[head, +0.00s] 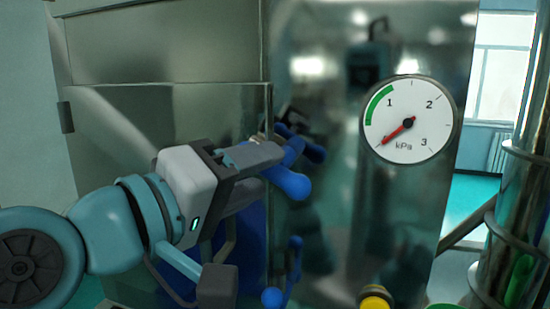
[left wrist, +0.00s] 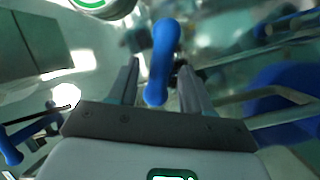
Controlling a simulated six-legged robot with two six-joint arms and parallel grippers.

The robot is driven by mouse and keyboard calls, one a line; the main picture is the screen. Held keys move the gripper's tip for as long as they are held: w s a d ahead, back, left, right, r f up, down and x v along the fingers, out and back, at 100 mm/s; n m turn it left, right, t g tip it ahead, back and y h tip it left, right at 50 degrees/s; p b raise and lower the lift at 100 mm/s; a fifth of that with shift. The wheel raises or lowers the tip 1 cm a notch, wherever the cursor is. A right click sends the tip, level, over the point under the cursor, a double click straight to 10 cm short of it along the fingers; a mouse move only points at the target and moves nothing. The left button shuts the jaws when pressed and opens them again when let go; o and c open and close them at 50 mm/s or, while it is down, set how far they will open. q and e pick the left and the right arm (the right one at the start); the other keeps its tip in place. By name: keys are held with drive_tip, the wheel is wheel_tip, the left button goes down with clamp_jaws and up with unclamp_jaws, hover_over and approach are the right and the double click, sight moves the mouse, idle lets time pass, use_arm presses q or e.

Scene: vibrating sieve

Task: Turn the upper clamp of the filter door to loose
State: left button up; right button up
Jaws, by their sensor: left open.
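The upper clamp's blue handle (head: 288,182) sits at the edge of the shiny metal door panel (head: 190,110), in the middle of the head view. My left gripper (head: 272,162) is right at this handle, and its fingers partly hide the clamp. In the left wrist view the blue handle (left wrist: 162,62) lies between the two spread fingers of my left gripper (left wrist: 158,88). The jaws are open, and I cannot tell whether either finger touches the handle. My right gripper is not in view.
A lower blue clamp handle (head: 274,297) is below, on the same edge. A round kPa gauge (head: 409,119) is on the metal housing to the right, its needle at the low end. A yellow knob (head: 375,297) is at the bottom. A metal column (head: 515,215) stands far right.

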sight(263, 172)
use_arm(q)
drive_tip(key=x, duration=0.4)
drive_tip(key=shift+w+d, duration=0.2)
drive_tip(key=shift+d, duration=0.1)
drive_tip(key=shift+a, duration=0.2)
drive_tip(key=shift+d, duration=0.15)
drive_tip(key=c, duration=0.9)
drive_tip(key=shift+o, duration=0.2)
drive_tip(key=shift+p, duration=0.3)
